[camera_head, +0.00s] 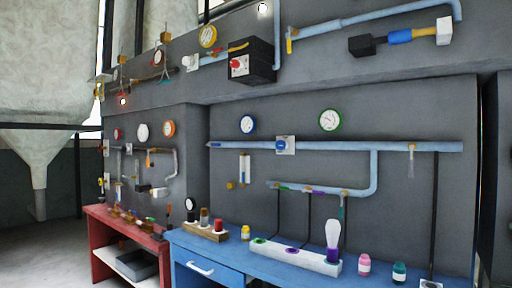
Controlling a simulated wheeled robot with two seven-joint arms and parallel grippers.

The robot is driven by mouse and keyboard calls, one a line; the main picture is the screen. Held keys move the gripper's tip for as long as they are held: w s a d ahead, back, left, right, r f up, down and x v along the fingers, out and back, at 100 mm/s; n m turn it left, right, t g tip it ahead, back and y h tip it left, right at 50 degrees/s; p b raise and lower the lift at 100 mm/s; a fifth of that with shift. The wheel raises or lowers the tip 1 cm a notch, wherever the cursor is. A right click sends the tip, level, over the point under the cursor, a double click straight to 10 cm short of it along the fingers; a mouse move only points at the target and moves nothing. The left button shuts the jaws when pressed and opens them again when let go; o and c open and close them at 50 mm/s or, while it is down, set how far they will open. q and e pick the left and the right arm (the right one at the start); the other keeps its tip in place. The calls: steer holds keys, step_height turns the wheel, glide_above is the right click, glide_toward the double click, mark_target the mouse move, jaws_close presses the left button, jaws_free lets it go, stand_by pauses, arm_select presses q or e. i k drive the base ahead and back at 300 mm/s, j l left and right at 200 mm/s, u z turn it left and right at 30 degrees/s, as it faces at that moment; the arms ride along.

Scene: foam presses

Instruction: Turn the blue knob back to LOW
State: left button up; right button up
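The blue knob (285,146) sits on a pale square plate in the middle of the wall, on the light-blue horizontal pipe (345,146). The knob looks like a small blue oval lying about level. Any LOW marking around it is too small to read. A blue-rimmed gauge (248,125) is above and left of the knob, and a green-rimmed gauge (330,120) is above and right. Neither of my grippers shows in the head view.
A blue bench (245,262) stands below the knob, with a white holder (295,257), a pink bottle (365,265) and a teal bottle (399,272). A red bench (105,222) is at left. A black box with a red knob (238,64) is higher up.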

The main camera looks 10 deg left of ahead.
mark_target(280, 145)
steer(key=i, duration=1)
